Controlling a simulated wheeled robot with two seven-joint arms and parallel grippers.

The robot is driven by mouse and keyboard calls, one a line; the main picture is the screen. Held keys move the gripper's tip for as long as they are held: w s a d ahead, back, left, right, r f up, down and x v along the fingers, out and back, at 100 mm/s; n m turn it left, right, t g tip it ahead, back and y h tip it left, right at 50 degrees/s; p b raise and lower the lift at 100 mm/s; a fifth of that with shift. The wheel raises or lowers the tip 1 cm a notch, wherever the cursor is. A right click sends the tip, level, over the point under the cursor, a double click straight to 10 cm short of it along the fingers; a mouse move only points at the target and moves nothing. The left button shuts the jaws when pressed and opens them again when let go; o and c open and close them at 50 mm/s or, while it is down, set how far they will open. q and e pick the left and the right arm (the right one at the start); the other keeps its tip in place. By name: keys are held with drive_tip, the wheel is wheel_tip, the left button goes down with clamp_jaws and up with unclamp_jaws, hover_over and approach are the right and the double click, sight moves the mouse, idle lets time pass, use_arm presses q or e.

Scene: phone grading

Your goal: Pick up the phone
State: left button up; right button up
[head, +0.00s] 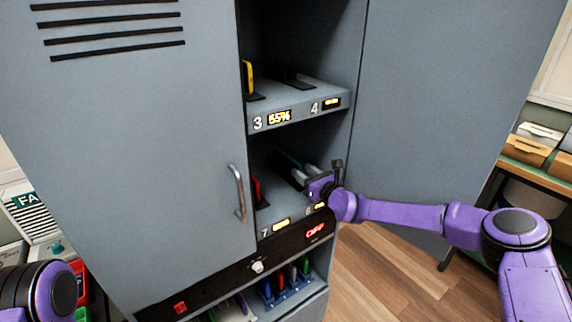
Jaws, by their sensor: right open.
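A yellow phone (249,77) stands in slot 3 of the upper shelf, partly hidden by the cabinet's closed left door. A red phone (256,189) stands in slot 7 of the lower shelf, also partly cut off by that door. My right gripper (299,172) reaches into the lower shelf at the slot on the right and is open. A dark teal edge (286,158) shows just beyond its fingers; I cannot tell whether it is a phone or whether the fingers touch it. My left gripper is out of view.
The cabinet's right door (440,90) stands open, close to my right arm. The upper shelf (310,97) is above my right gripper. A lower drawer (290,290) holds several coloured tools. Boxes sit on a side table (530,150) at right.

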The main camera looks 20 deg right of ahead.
sight(293, 179)
drive_tip(key=x, duration=0.5)
drive_tip(key=shift+w+a, duration=0.25)
drive_tip(key=shift+w, duration=0.1)
drive_tip(key=shift+d, duration=0.1)
clamp_jaws()
